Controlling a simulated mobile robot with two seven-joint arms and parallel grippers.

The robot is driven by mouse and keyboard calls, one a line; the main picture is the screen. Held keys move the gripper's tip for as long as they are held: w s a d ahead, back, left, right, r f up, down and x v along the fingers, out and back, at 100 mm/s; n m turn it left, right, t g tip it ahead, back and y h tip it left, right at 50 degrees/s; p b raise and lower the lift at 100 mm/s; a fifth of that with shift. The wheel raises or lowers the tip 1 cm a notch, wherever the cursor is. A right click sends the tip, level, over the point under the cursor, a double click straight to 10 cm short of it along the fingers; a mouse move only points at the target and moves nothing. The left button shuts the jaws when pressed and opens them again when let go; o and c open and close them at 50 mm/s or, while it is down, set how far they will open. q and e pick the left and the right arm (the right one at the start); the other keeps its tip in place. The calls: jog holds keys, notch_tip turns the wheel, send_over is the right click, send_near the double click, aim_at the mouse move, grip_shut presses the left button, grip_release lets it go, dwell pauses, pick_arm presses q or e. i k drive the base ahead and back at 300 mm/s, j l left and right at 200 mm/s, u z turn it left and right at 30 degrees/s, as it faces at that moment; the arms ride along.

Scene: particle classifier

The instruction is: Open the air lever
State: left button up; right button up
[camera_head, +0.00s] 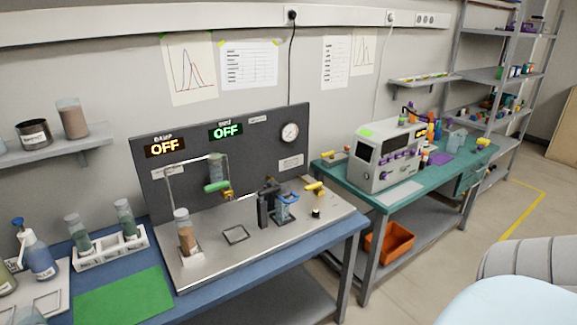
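The particle classifier rig stands on the blue bench, with a grey back panel (180,200) and a metal base plate (215,262). Several handles show: a green one (217,186) below a clear vessel, a blue one (289,197) near a black stand, and a yellow one (314,186) at the right. I cannot tell from the labels which is the air lever. An orange display (165,147) and a green display (226,131) both read OFF. A round gauge (289,132) is on the panel.
A vial of brown powder (184,238) stands on the base plate's left. A white vial rack (110,248) and green mat (125,297) are further left. A white instrument (385,155) stands on the green bench at right.

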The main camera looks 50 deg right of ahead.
aim_at(317, 185)
jog(key=z, duration=1.7)
jog(key=i+l+u, duration=0.1)
jog(key=i+l, duration=0.45)
jog(key=i+l+u, duration=0.1)
jog(key=i+l, duration=0.45)
jog(key=i+l+u, duration=0.1)
jog(key=i+l, duration=0.4)
jog(key=l, duration=0.15)
jog(key=i+l+u, duration=0.1)
jog(key=i+l, duration=0.35)
jog(key=l, duration=0.2)
